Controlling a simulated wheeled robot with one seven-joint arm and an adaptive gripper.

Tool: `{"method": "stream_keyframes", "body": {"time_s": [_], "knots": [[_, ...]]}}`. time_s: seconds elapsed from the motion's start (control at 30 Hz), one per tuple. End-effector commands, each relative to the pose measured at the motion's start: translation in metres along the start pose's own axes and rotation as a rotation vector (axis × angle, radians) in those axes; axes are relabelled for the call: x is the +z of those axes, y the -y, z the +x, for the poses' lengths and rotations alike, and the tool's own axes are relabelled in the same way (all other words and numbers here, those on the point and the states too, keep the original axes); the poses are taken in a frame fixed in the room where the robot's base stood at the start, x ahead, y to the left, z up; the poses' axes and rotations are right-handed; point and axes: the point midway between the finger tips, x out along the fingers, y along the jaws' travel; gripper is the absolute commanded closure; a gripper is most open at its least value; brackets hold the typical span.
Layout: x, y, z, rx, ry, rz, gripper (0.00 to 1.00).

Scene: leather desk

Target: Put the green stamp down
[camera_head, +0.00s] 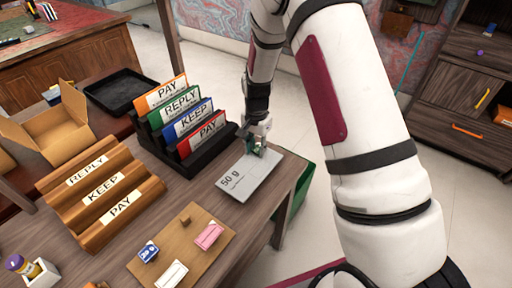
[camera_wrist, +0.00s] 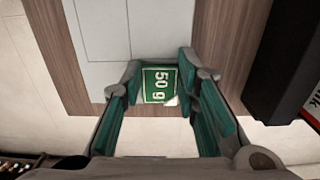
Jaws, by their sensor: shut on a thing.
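The green stamp (camera_wrist: 159,84) reads "50 g" and sits between the green-padded fingertips of my gripper (camera_wrist: 160,85). My gripper is shut on it. In the head view my gripper (camera_head: 257,139) is at the far end of the pale grey plate marked "50 g" (camera_head: 243,178), near the desk's right edge. The stamp is small and mostly hidden by the fingers there. The pale plate also shows behind the stamp in the wrist view (camera_wrist: 105,38). I cannot tell whether the stamp touches the plate.
A black rack (camera_head: 190,160) with PAY, REPLY and KEEP cards stands just left of my gripper. A wooden sorter (camera_head: 98,190), an open cardboard box (camera_head: 48,130) and a board (camera_head: 150,225) with small stamps lie further left and nearer. A green bin (camera_head: 303,190) stands beyond the desk's right edge.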

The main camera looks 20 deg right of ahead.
Motion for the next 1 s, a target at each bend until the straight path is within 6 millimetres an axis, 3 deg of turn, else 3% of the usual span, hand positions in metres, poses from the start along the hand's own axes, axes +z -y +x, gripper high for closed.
{"method": "stream_keyframes", "body": {"time_s": [0.67,0.7,0.77,1.0], "knots": [[0.002,-0.001,0.018,0.003,0.003,0.000,0.93],[0.002,-0.001,0.018,0.003,0.003,0.000,0.66],[0.002,-0.001,0.018,0.003,0.004,0.000,0.53],[0.003,-0.001,0.017,0.005,0.005,-0.001,0.51]]}}
